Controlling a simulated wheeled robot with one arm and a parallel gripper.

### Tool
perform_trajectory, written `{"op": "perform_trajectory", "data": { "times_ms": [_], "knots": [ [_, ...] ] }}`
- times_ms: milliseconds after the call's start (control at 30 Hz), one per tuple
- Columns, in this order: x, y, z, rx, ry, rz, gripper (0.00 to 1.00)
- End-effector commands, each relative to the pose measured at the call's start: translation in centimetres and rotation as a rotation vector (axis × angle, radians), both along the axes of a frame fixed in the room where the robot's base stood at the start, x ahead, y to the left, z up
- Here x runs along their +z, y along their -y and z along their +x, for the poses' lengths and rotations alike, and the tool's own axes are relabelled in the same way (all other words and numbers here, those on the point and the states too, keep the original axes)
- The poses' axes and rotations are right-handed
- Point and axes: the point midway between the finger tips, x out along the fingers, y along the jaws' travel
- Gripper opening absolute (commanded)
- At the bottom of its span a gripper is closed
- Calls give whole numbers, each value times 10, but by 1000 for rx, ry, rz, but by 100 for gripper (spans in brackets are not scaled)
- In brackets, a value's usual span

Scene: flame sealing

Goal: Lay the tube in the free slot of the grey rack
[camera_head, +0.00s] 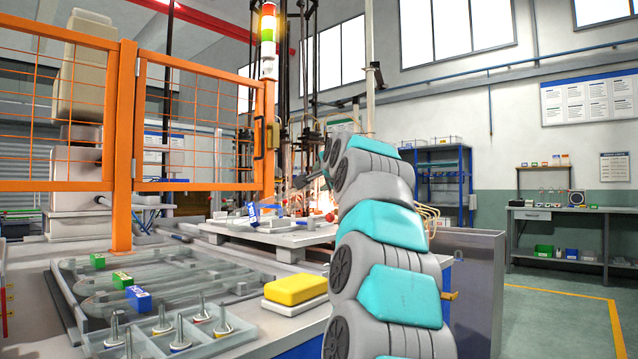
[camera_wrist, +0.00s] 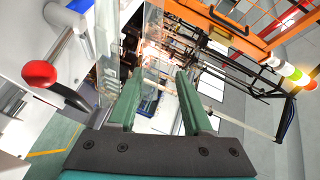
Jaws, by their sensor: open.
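In the wrist view my gripper (camera_wrist: 160,80) has its two green fingers apart, with a clear gap between them. Beyond the fingertips are a bright orange glow and clear, glass-like parts; I cannot tell whether one of these is the tube. In the head view my arm reaches away toward the glow, and the arm itself mostly hides the gripper. Long curved tubes lie in a grey rack-like tray (camera_head: 62,290) at the left front. I cannot make out which slot is free there.
A yellow block (camera_head: 295,289) and a divided clear tray (camera_head: 240,329) with metal pins lie near the front. An orange mesh fence (camera_head: 122,150) stands at left. A red-knobbed lever (camera_wrist: 40,73) shows left of my gripper in the wrist view. A signal tower (camera_head: 268,35) stands behind.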

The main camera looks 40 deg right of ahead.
Motion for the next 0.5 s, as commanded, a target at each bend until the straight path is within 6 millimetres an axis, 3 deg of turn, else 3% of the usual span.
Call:
{"op": "perform_trajectory", "data": {
  "times_ms": [500],
  "knots": [
    [10,-31,-63,0,2,-1,50]
  ]
}}
